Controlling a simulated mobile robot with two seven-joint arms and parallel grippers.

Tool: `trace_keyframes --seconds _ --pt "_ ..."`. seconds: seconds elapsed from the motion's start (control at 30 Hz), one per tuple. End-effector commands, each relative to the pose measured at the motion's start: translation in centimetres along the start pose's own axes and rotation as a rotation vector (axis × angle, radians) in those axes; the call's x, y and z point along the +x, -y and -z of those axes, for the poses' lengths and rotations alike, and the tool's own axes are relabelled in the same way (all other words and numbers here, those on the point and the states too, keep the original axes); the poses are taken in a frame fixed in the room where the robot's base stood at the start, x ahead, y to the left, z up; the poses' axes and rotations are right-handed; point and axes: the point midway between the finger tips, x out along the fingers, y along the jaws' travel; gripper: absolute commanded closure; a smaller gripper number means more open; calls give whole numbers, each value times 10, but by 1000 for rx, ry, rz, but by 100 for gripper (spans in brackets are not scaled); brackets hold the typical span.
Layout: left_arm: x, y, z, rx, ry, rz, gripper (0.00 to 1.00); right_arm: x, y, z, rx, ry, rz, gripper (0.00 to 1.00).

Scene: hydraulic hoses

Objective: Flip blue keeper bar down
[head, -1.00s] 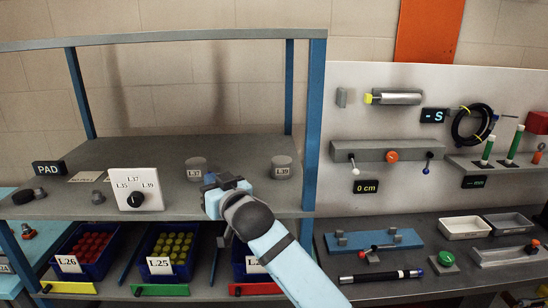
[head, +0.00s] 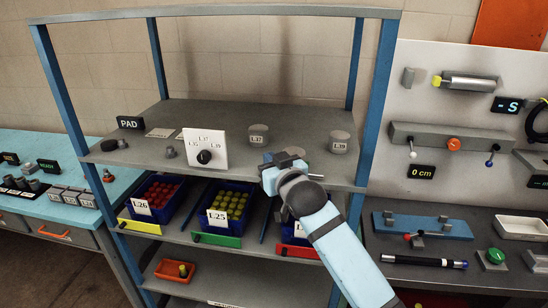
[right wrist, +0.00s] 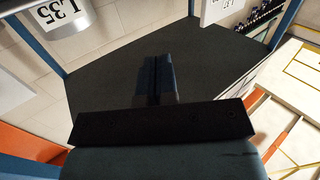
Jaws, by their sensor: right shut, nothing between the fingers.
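I cannot clearly pick out a blue keeper bar. In the head view, yellow (head: 140,227), green (head: 215,240) and red (head: 298,251) bars with dark knobs run along the lower shelf front, below the bins. A thin blue strip (head: 269,219) lies right of the bin marked L25. My right gripper (head: 284,158) is at the front edge of the upper shelf, between and in front of two grey cylinders. It is shut and empty. Its fingers (right wrist: 157,79) also show together in the right wrist view. My right arm hides part of the rightmost bin. My left gripper is out of view.
The grey cylinders (head: 258,134) and (head: 340,142) and a white dial box (head: 205,149) stand on the upper shelf (head: 185,115). A blue shelf post (head: 374,110) rises right of my gripper. A bench with a blue plate (head: 448,226) is farther right.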

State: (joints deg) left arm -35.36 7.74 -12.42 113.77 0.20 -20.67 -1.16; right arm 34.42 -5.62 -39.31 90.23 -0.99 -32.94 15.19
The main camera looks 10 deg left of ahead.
Motion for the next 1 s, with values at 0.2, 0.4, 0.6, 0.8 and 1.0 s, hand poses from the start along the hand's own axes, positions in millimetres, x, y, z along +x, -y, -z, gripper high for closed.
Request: trace_keyframes --seconds 0.2,0.4,0.6,0.8,1.0 --pt "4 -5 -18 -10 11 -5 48 -49 10 21 1 -4 2 100" --pt "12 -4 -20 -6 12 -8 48 -77 15 36 1 -2 1 100" --pt "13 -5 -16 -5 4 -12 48 -88 17 43 1 -1 1 100" --pt "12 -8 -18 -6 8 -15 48 -88 17 43 1 0 0 100" --pt "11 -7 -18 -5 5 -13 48 -90 13 31 11 11 -6 100"
